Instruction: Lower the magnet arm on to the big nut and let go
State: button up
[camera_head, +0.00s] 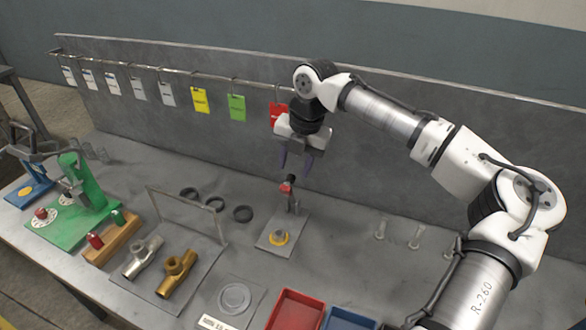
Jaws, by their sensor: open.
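A small stand with a grey upright, a red part and a black knob, which looks like the magnet arm (287,188), is on a grey plate (271,245) at mid-table. Its red end appears raised above the plate. On the plate's front part, a grey piece that may be the big nut (281,234) sits at a yellow ring (274,240). My gripper (296,164) is above and behind the stand, pointing down. Its dark fingers are apart, with nothing seen between them. It looks clear of the knob, but the exact gap is hard to judge.
Red (296,309) and blue (348,319) trays are in front. Pale pegs (415,238) stand right. A back panel (221,130) with hanging tags rises behind my gripper.

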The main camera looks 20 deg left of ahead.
aim_at(291, 192)
jog(key=shift+a+f, duration=0.15)
jog(key=shift+f, duration=0.55)
jog(key=shift+a+f, duration=0.1)
jog(key=shift+f, duration=0.6)
jog(key=shift+c, duration=0.2)
grip_shut()
